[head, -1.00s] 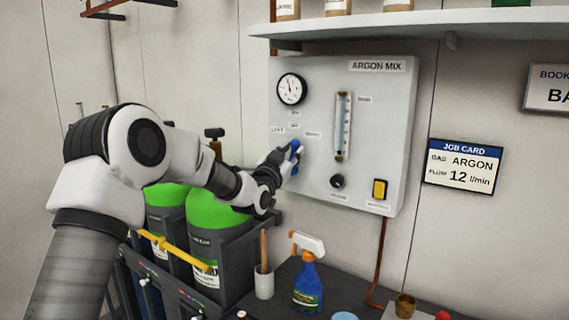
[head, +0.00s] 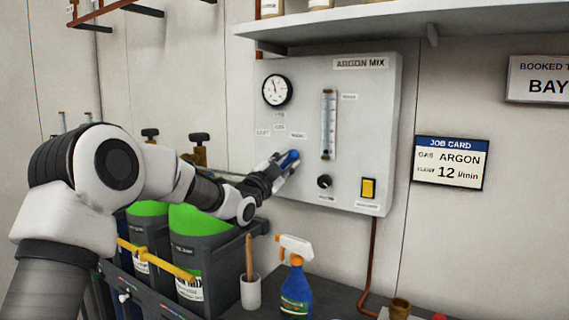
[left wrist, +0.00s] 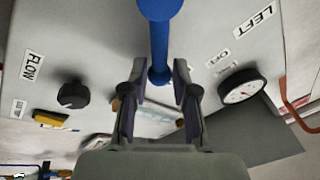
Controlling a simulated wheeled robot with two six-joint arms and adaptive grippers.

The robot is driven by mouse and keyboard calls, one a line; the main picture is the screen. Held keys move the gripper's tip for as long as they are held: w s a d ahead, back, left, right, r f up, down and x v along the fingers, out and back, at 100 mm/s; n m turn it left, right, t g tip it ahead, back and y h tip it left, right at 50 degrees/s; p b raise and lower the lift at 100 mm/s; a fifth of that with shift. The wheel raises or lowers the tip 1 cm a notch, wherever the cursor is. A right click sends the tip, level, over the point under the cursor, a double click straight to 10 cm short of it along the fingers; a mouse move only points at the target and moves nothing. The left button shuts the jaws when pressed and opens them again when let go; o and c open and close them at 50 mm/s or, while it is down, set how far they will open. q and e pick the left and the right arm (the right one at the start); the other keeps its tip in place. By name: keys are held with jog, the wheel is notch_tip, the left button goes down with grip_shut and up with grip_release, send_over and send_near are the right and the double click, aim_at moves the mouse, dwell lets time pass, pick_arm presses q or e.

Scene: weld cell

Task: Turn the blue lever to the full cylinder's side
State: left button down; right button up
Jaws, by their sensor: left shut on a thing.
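The blue lever (head: 291,156) is on the front of the grey ARGON MIX panel (head: 345,100), below the small position labels (head: 279,128). My left gripper (head: 284,162) is at the lever, shut on it. In the left wrist view the lever (left wrist: 160,40) runs down between the two fingers of my left gripper (left wrist: 160,72). A LEFT label (left wrist: 254,24) and an OFF label show to its right there. Two green-topped cylinders (head: 200,219) stand in a dark rack below; which is full I cannot tell. My right gripper is not in view.
A round gauge (head: 277,90), a flow tube (head: 328,124), a black knob (head: 324,182) and a yellow switch (head: 368,188) are on the panel. A spray bottle (head: 296,290) and a cup (head: 251,292) stand below. A shelf (head: 430,22) juts out above.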

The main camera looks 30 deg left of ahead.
pick_arm(q)
jog(key=c, duration=1.2)
grip_release()
jog(key=shift+o, duration=0.3)
jog(key=shift+w+d+f, duration=0.1)
jog(key=shift+w+f, duration=0.15)
jog(key=shift+w, duration=0.2)
jog(key=shift+s, duration=0.2)
jog(key=v, duration=1.1)
jog(key=shift+s, duration=0.3)
jog(key=shift+f, duration=0.1)
